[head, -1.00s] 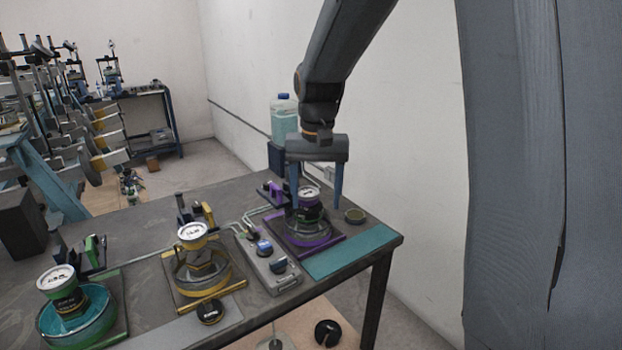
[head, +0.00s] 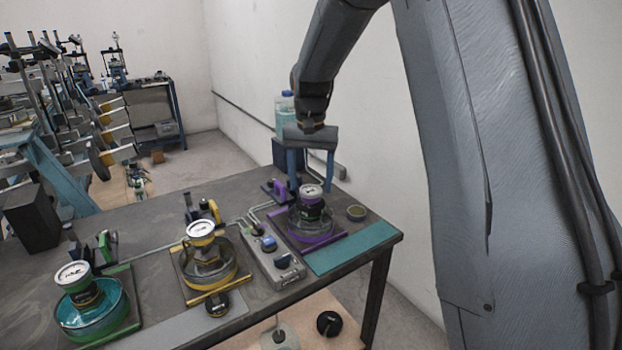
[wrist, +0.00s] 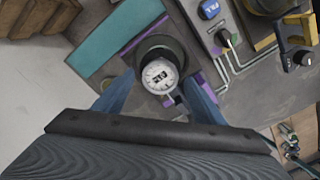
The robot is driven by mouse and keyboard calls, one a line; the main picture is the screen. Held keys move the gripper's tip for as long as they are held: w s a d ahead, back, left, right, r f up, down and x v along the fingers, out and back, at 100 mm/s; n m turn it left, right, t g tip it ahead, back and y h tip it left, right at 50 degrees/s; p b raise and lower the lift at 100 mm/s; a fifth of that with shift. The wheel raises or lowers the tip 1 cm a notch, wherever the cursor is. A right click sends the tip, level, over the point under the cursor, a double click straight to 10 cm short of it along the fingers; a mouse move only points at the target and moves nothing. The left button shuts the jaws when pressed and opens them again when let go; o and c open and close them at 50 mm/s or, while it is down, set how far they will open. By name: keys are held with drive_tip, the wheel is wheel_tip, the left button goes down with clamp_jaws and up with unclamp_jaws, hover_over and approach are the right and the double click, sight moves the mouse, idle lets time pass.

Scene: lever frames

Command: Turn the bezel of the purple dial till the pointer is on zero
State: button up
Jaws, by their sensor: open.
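The purple dial (head: 311,191) has a round white face and stands upright in a round clear dish on a purple-edged base (head: 318,246) at the right end of the table. In the wrist view the dial face (wrist: 160,77) shows dark markings, too small to tell where the pointer stands. My gripper (head: 311,188) is open, its blue fingers pointing down at the dial. In the wrist view the fingers (wrist: 160,90) are spread, one on each side of the dial, with gaps. I cannot tell how far above the bezel the tips are.
A yellow dial (head: 200,229) and a green dial (head: 73,274) stand to the left. A grey control box (head: 275,262) with knobs sits beside the purple base. A teal mat (head: 350,247) and a small round dish (head: 356,212) lie to the right. A bottle (head: 286,112) stands behind.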

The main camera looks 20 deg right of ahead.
drive_tip(key=shift+f, duration=0.2)
drive_tip(key=shift+c, duration=0.4)
drive_tip(key=c, duration=1)
drive_tip(key=n+p, duration=0.1)
drive_tip(key=n, duration=0.4)
drive_tip(key=o, duration=1.1)
drive_tip(key=shift+r, duration=0.1)
